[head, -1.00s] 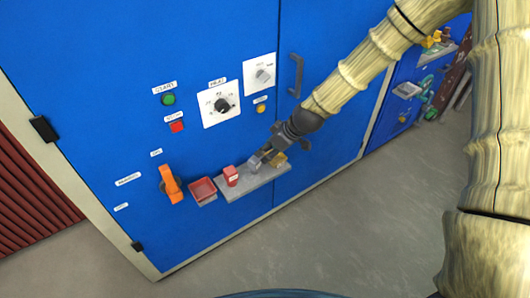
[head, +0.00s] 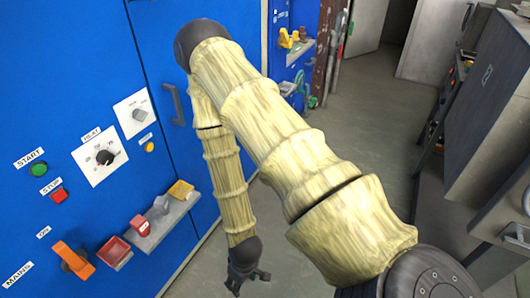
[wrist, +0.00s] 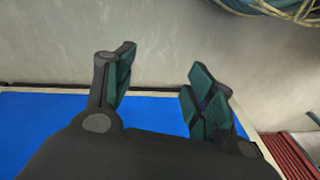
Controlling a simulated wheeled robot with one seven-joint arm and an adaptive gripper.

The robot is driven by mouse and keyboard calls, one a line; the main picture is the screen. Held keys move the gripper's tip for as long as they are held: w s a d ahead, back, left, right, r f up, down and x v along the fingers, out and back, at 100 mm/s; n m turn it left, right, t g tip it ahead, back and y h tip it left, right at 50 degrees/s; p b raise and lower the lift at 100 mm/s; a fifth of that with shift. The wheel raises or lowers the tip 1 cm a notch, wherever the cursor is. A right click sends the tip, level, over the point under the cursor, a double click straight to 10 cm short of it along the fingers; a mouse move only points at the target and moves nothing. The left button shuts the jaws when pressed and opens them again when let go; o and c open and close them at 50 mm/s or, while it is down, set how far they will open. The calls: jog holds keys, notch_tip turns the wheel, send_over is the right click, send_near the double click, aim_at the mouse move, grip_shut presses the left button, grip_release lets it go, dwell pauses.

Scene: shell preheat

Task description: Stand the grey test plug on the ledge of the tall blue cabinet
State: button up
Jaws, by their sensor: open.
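The tall blue cabinet (head: 70,110) fills the left of the head view. Its grey ledge (head: 172,222) carries the grey test plug (head: 157,207), which stands between a red block (head: 140,227) and a yellow piece (head: 181,190). The plug appears upright, but its base is too small to make out. My gripper (head: 248,286) hangs apart from the ledge, lower and to its right. In the wrist view my gripper (wrist: 158,82) is open, with nothing between its fingers.
Grey floor (head: 370,130) lies open to the right. Grey cabinets (head: 490,130) stand at far right. A coiled hose (wrist: 270,8) shows in the wrist view.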

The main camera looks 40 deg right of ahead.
jog(key=s+d+f+m+g+h, duration=0.1)
jog(key=s+m, duration=0.1)
jog(key=s, duration=0.8)
jog(key=shift+d+f, duration=0.15)
jog(key=shift+f, duration=0.25)
dwell(0.4)
